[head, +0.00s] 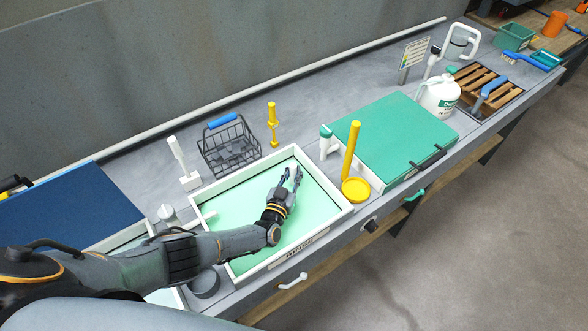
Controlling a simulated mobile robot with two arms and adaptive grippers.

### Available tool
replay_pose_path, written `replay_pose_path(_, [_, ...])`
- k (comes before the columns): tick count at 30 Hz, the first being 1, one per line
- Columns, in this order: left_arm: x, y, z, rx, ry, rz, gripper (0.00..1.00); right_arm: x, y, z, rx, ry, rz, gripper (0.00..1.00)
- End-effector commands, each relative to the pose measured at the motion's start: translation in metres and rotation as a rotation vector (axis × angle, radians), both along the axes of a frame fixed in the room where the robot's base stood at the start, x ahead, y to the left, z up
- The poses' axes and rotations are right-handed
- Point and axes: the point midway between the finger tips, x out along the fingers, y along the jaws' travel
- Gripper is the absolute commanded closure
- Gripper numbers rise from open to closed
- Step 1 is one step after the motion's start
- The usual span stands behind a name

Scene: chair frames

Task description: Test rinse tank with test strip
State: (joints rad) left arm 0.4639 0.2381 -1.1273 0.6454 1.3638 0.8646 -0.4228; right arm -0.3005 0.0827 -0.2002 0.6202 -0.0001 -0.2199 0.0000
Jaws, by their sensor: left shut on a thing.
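The rinse tank (332,191) is a white-rimmed basin with pale green liquid and a "RINSE" label on its front rim. My left arm reaches in from the left across the tank. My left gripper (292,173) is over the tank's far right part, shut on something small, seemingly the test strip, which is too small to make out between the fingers. I cannot tell whether the fingertips touch the liquid. A chart card (416,52) with coloured marks stands upright at the back of the counter. My right gripper is not in view.
A wire basket (229,147) with a blue handle stands behind the tank. A teal-lidded tank (394,133), a yellow upright tool (351,150), and a small white bottle (325,143) are to its right. A white jug (438,97) stands farther right. A blue lid (70,208) lies left.

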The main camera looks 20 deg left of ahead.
Motion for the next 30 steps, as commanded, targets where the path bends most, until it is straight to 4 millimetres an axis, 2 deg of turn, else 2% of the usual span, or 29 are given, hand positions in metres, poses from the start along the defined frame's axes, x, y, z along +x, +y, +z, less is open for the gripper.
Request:
replay_pose_path(1, [0.001, 0.001, -0.012, 0.001, -0.001, 0.001, 1.00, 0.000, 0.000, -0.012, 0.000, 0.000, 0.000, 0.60])
replay_pose_path(12, [0.001, 0.000, -0.051, 0.001, -0.001, 0.000, 1.00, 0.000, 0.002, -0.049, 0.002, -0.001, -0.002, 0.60])
replay_pose_path(18, [0.001, 0.001, -0.060, 0.000, 0.000, 0.001, 1.00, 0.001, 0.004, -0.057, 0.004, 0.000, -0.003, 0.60])
replay_pose_path(30, [0.001, 0.001, -0.060, 0.000, 0.000, 0.001, 1.00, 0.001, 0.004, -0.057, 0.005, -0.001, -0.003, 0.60])
